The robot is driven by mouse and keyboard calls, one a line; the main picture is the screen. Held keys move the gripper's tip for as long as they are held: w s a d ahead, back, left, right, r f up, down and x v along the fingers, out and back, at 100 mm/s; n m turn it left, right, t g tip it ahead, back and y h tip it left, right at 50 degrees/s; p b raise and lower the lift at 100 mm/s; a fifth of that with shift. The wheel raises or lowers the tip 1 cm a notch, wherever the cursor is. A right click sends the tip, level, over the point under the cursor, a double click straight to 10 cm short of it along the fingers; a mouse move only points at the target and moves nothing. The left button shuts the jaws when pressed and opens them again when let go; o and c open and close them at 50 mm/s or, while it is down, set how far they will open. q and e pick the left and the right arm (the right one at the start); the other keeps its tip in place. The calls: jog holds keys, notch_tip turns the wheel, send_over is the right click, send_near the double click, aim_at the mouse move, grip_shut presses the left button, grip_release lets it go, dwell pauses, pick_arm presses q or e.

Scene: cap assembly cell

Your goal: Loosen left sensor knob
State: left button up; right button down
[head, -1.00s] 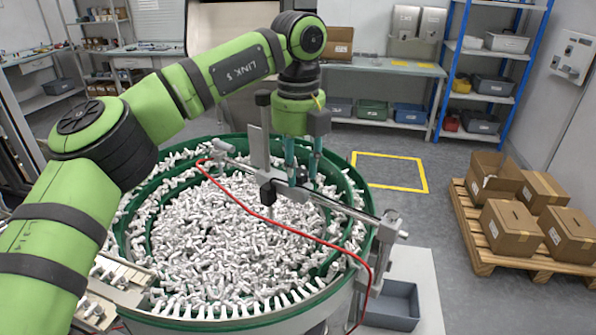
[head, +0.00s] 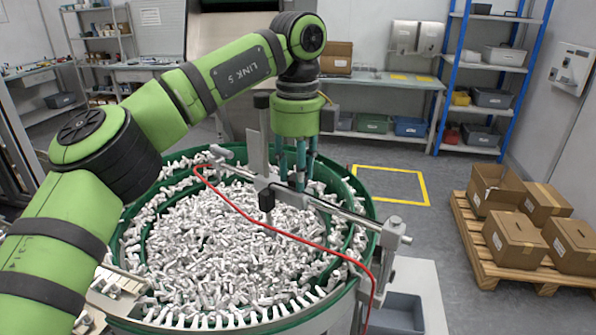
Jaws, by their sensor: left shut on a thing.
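My left gripper (head: 298,182) points straight down over the parts bowl, its teal fingers close together. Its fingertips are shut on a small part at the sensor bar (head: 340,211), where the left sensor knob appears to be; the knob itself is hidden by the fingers. Just left of the fingers, a flat grey upright bracket (head: 257,152) with a black block (head: 266,199) stands on the bar. A clamp (head: 393,232) holds the bar's right end. My right gripper is out of view.
The green-rimmed bowl (head: 372,208) is full of loose white caps. A red cable (head: 285,234) loops over it. A grey bin (head: 400,312) stands at lower right. A pallet (head: 490,270) with cardboard boxes is farther right. The yellow-marked floor (head: 392,184) is clear.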

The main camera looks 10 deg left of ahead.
pick_arm(q)
jog(key=shift+a, duration=0.1)
jog(key=o, duration=1.2)
jog(key=shift+w, duration=0.1)
jog(key=shift+c, duration=0.2)
jog(key=shift+r, duration=0.1)
jog(key=shift+a+r, duration=0.1)
jog(key=shift+r, duration=3.55)
